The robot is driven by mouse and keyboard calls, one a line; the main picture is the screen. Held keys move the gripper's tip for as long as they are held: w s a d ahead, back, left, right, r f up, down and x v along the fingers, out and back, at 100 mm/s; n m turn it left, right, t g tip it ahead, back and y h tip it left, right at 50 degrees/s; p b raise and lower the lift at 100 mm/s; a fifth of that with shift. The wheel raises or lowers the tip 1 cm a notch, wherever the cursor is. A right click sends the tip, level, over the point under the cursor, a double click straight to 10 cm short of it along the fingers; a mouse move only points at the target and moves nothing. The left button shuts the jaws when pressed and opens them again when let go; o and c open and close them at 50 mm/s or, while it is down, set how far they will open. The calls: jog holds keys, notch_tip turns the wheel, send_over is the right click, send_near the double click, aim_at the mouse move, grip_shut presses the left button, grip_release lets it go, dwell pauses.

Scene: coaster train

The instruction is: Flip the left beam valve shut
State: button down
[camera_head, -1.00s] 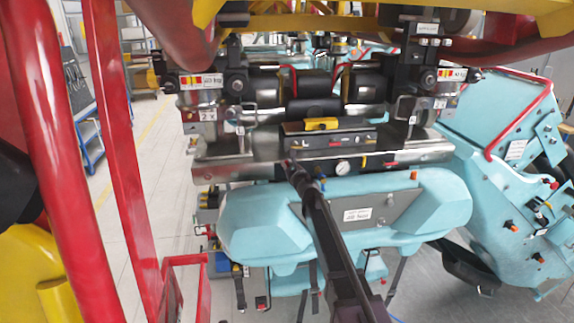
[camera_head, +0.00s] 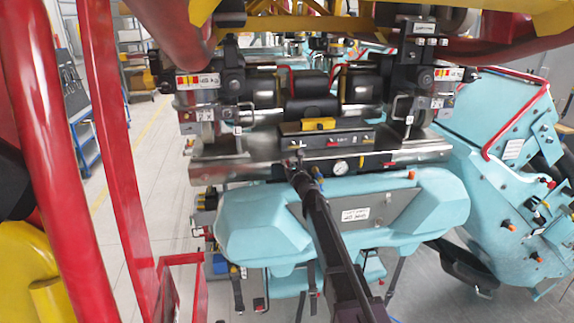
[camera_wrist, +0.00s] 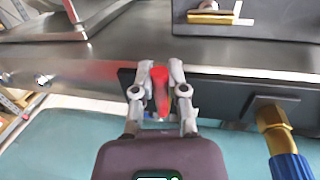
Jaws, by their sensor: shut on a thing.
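The left beam valve's red lever (camera_wrist: 160,88) stands between my fingers in the wrist view, on the dark panel on the front face of the silver beam (camera_wrist: 75,72). My gripper (camera_wrist: 157,80) is shut on this red lever, with one finger on each side. In the wrist view the lever points roughly along my fingers; its lower pivot is partly hidden. My gripper hides the valve there.
A brass fitting with a blue hose (camera_wrist: 284,150) sits close to the right of my gripper. A round gauge (camera_head: 340,167) is on the panel. A box with a yellow handle (camera_head: 319,124) stands above. A teal seat body (camera_head: 260,215) lies below, under my arm.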

jog(key=c, duration=0.7)
grip_release()
jog(key=shift+w, duration=0.1)
jog(key=shift+o, duration=0.2)
jog(key=shift+a+n, duration=0.1)
jog(key=shift+n, duration=0.2)
jog(key=shift+s+a+n+g+p, duration=0.1)
jog(key=shift+a+n+g+p, duration=0.15)
jog(key=shift+n, duration=0.4)
jog(key=shift+s+a+n+g+p, duration=0.1)
jog(key=shift+a+n+g+p, duration=0.1)
jog(key=shift+n, duration=0.45)
jog(key=v, duration=1.4)
jog(key=s+d+f+m+h+b, duration=0.2)
jog(key=d+f+m+h+b, duration=0.2)
jog(key=d+m, duration=0.5)
jog(key=s+d+f+m+g+h+b, duration=0.1)
jog(key=d+f+m+h+b, duration=0.4)
jog(key=m, duration=0.9)
jog(key=shift+s+d+f+m+h, duration=0.5)
jog(key=shift+d+f+h, duration=1.1)
jog(key=shift+d+f, duration=1)
jog(key=shift+a+f+g, duration=0.15)
jog(key=shift+g, duration=0.1)
